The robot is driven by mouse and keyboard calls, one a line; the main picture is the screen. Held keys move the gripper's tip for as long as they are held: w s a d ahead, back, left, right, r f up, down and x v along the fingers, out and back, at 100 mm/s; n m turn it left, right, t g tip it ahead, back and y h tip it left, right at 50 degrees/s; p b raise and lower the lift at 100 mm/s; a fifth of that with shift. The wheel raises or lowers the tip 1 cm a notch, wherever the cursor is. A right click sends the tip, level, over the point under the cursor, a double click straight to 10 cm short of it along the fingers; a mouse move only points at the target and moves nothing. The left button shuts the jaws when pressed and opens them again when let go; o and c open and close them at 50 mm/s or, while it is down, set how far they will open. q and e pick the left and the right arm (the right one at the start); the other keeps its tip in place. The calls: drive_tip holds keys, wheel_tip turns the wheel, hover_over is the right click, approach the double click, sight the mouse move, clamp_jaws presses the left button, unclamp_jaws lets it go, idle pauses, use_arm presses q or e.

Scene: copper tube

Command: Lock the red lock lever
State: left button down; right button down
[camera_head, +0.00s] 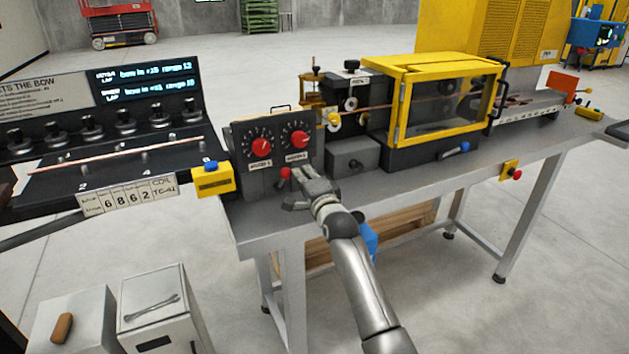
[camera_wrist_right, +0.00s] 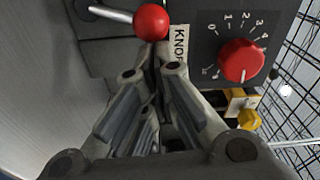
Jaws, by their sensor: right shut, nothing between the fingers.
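The red lock lever is a metal rod with a red ball knob (camera_head: 286,173). It sits low on the front of the dark control box (camera_head: 240,150), below two red dials. In the right wrist view the red ball (camera_wrist_right: 152,22) is at the top, its rod reaching left. My right gripper (camera_head: 302,178) is shut and empty, right beside the ball. In the right wrist view its fingertips (camera_wrist_right: 153,72) are just below the ball; I cannot tell whether they touch it. My left gripper is not in view.
A red dial (camera_wrist_right: 241,60) is right of the lever in the wrist view. A yellow-framed guard (camera_head: 398,100) stands to the right on the grey bench (camera_head: 420,178). A yellow box with a blue button (camera_head: 212,182) is at left. The bench front right of my arm is mostly clear.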

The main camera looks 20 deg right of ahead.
drive_tip(key=a+n, duration=0.2)
drive_tip(key=n, duration=0.1)
drive_tip(key=a+r+n+p, duration=0.1)
drive_tip(key=a+n, duration=0.1)
drive_tip(key=shift+a+r+n+p, duration=0.1)
drive_tip(key=shift+r+n+p, duration=0.05)
drive_tip(key=shift+n+p, duration=0.2)
drive_tip(key=a+n, duration=0.2)
drive_tip(key=n, duration=0.1)
drive_tip(key=shift+s+a+y, duration=0.1)
drive_tip(key=shift+y, duration=0.2)
drive_tip(key=shift+a+f+n+t, duration=0.2)
drive_tip(key=shift+a+n, duration=0.15)
drive_tip(key=shift+n, duration=0.3)
drive_tip(key=shift+a+f+n+t, duration=0.15)
drive_tip(key=shift+a+n, duration=0.2)
drive_tip(key=shift+n, duration=0.25)
drive_tip(key=shift+s+f, duration=0.1)
